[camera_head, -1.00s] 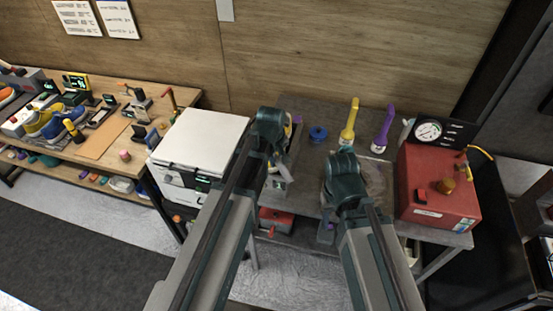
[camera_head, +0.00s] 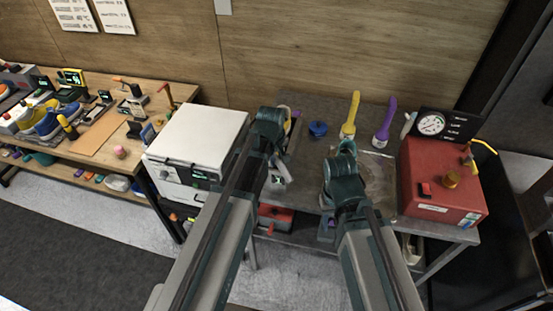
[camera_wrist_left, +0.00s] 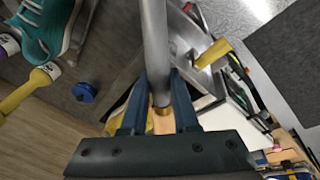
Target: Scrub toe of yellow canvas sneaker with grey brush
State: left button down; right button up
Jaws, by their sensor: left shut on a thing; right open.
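My left gripper (camera_wrist_left: 160,105) is shut on a grey cylindrical handle (camera_wrist_left: 155,45) with a brass-coloured end, likely the grey brush. Its bristles are out of the left wrist view. In the head view my left gripper (camera_head: 280,172) is over the left part of the dark workbench, beside the white box. My right gripper (camera_head: 343,172) is over the middle of the bench, its fingers mostly hidden by its own arm. A teal sneaker (camera_wrist_left: 45,30) shows in the left wrist view.
A yellow-handled tool (camera_head: 351,115) and a purple-handled one (camera_head: 385,122) stand at the back of the dark bench, near a blue knob-like part (camera_head: 318,129). A red box (camera_head: 440,180) with a gauge is at right. A white box (camera_head: 197,138) is at left.

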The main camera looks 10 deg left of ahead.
pick_arm(q)
jog(key=shift+b+x, duration=0.85)
dwell(0.3)
jog(key=shift+d, duration=0.15)
jog(key=shift+f, duration=0.2)
dwell(1.4)
jog(key=shift+r, duration=0.1)
jog(key=p+v, duration=0.5)
jog(key=v, duration=0.1)
dwell(0.3)
